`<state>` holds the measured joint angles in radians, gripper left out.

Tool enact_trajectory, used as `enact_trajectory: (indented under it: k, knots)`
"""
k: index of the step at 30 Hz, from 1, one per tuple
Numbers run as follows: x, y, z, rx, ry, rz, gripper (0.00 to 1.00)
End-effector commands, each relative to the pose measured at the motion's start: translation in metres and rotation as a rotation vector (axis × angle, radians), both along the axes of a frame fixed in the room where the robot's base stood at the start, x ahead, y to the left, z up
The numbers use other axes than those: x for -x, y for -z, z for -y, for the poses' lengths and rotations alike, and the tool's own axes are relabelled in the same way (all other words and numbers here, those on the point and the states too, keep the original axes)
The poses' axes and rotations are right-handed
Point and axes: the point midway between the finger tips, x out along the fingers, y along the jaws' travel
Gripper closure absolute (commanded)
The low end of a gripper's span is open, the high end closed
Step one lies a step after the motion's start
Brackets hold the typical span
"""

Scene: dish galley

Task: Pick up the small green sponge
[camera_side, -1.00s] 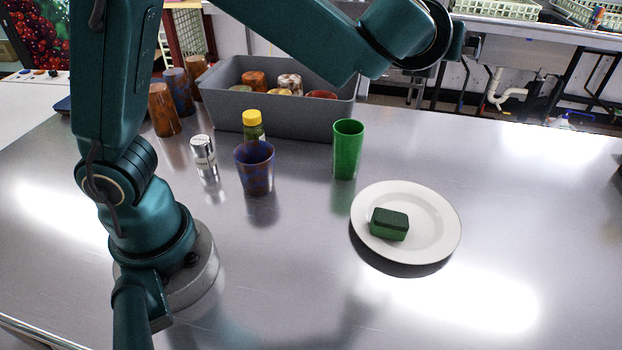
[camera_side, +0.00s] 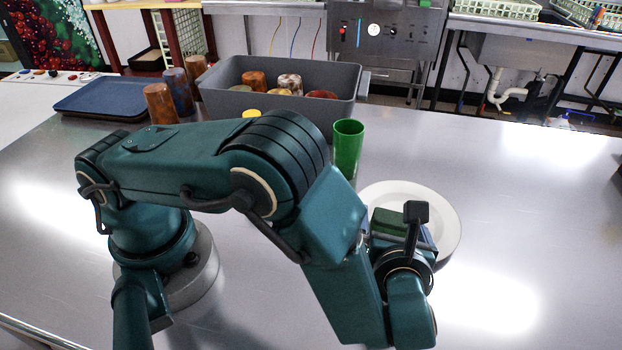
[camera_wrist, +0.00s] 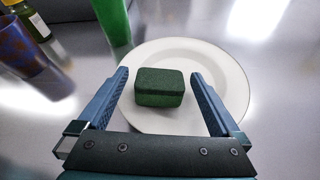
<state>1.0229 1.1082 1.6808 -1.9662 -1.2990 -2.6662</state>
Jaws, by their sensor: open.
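The small green sponge (camera_wrist: 159,88) has a dark top and lies on the white plate (camera_wrist: 228,75). In the side view the sponge (camera_side: 387,221) is partly hidden behind my wrist, on the left part of the plate (camera_side: 447,205). My gripper (camera_wrist: 160,78) is open. In the wrist view its two blue fingers stand on either side of the sponge, with a gap on each side. Whether the fingertips are at the sponge's height I cannot tell. In the side view my gripper (camera_side: 405,228) is at the plate's near side, its fingers mostly hidden.
A green cup (camera_side: 348,146) stands just behind the plate, left of it. A blue-brown cup (camera_wrist: 30,55) and a yellow-capped bottle (camera_side: 251,114) stand further left. A grey bin (camera_side: 225,108) with several cups is at the back. The table's right side is clear.

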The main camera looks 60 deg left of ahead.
Motion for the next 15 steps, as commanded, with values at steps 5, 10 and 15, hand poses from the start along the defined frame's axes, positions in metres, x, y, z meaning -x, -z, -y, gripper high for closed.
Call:
enact_trajectory:
  k: [5,10,15]
  knots:
    - [-0.012,0.007,-0.013,-0.001,-0.002,0.0,0.0]
    - [-0.015,0.009,-0.016,0.0,0.0,0.0,0.0]
    - [-0.014,0.009,-0.015,0.0,0.001,0.0,0.04]
